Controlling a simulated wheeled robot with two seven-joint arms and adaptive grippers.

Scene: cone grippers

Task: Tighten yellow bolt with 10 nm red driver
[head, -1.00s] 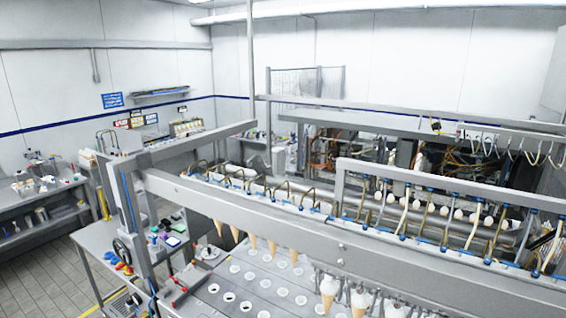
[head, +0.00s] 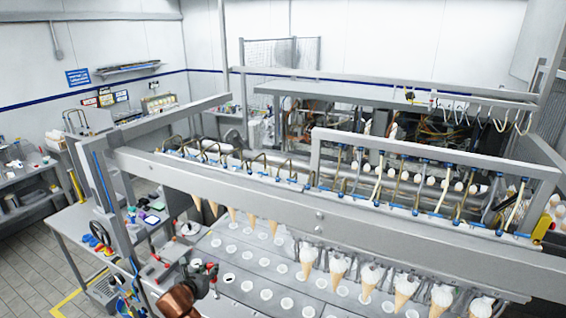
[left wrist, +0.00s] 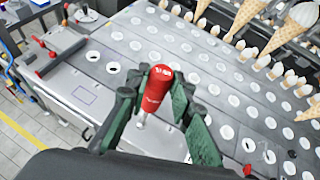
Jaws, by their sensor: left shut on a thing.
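My left gripper (head: 205,275) is at the lower left of the head view, above the perforated metal plate of the cone machine. In the left wrist view my left gripper (left wrist: 158,105), with green finger pads, is shut on a red driver (left wrist: 157,88). The red handle stands roughly upright between the fingers, and a pale shaft (left wrist: 141,122) points down toward the plate. I cannot make out a yellow bolt in either view. My right gripper is not in view.
The plate (left wrist: 115,110) has rows of round holes. Red-handled fittings (left wrist: 40,62) sit at its left side. Ice-cream cones (head: 338,268) hang from the machine's rail (head: 300,208). A side table (head: 75,222) with small items stands at left.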

